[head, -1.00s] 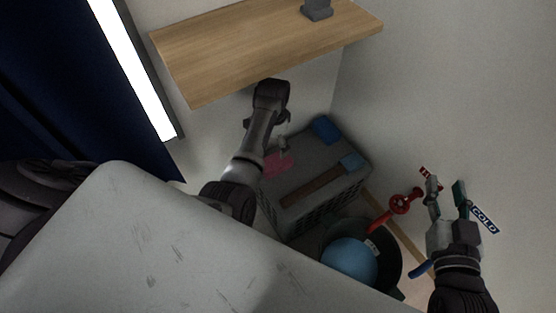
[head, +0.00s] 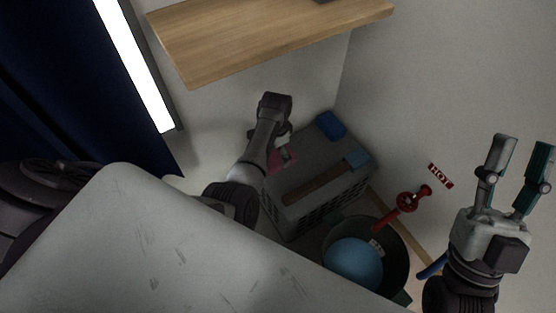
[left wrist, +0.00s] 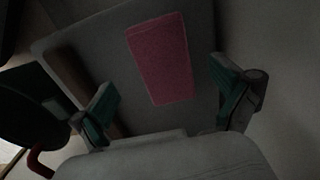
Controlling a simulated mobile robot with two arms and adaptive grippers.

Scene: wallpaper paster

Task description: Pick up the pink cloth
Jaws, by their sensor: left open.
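The pink cloth (head: 282,158) lies flat on top of a grey crate-like box (head: 318,160), partly hidden by my left gripper in the head view. In the left wrist view the whole cloth (left wrist: 160,58) shows as a pink rectangle beyond the open fingers. My left gripper (head: 284,142) is just over the cloth, with its fingers (left wrist: 165,76) apart and nothing between them. I cannot tell the exact gap to the cloth. My right gripper (head: 518,165) is raised at the far right, its two fingers apart and empty.
A blue item (head: 330,126) and a brown-handled tool (head: 318,184) also lie on the box. A wooden shelf (head: 260,40) hangs above.

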